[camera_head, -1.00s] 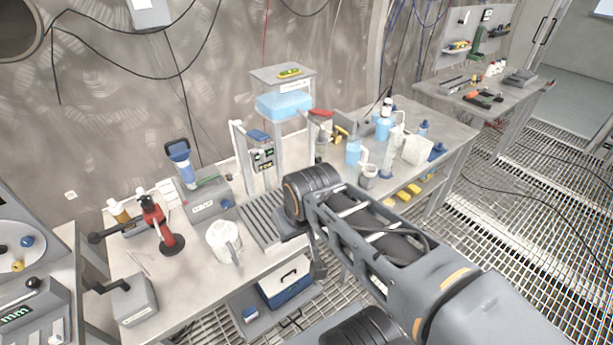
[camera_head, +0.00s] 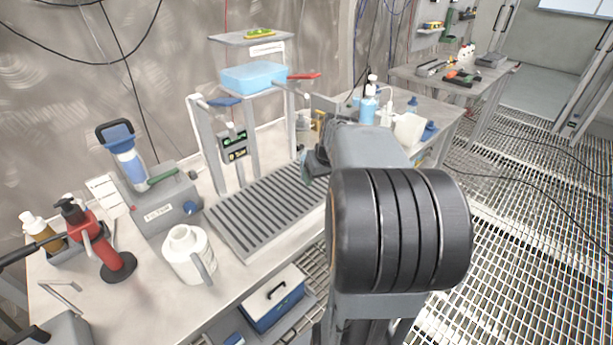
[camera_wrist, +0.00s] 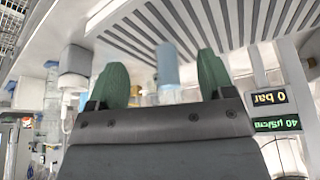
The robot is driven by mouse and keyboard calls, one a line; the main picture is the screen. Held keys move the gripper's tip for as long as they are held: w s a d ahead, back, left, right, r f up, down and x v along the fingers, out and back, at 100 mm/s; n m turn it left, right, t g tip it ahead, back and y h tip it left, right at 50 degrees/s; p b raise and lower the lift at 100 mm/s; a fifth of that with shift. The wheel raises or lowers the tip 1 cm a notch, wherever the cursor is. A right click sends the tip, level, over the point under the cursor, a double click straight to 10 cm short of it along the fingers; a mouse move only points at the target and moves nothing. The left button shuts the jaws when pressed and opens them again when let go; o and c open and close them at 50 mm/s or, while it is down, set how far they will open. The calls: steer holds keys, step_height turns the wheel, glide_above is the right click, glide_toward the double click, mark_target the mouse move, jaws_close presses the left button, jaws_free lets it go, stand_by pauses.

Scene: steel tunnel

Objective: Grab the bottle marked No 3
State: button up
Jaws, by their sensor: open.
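My gripper (camera_wrist: 161,72) is open in the wrist view, with its two green fingertips apart. A pale blue cylinder (camera_wrist: 167,62), probably part of a bottle, shows between the fingertips, beyond them; I cannot tell its distance, and nothing is gripped. In the head view my arm hides most of the gripper, at the right end of the slatted grey tray. A blue bottle with a white top (camera_head: 368,106) stands on the bench behind my arm. No bottle mark No 3 is readable in either view. Other bottles there are partly hidden.
A white jug (camera_head: 188,254), a red stand tool (camera_head: 104,245) and a grey device (camera_head: 165,205) stand on the left of the bench. The slatted tray (camera_head: 262,212) is bare. A stand holds a blue tub (camera_head: 254,77). A white box (camera_head: 409,130) stands behind my arm.

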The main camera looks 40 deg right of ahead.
steer(key=w+d, duration=0.1)
steer(key=w, duration=0.2)
steer(key=w+p, duration=0.1)
steer(key=w, duration=0.2)
steer(key=w+d, duration=0.1)
steer(key=w, duration=0.3)
steer(key=shift+w+d, duration=0.1)
steer(key=shift+d, duration=0.25)
steer(key=shift+x, duration=1.1)
steer(key=shift+w+f, duration=0.25)
steer(key=shift+f, duration=0.2)
steer(key=c, duration=1.1)
steer(key=shift+r, duration=0.1)
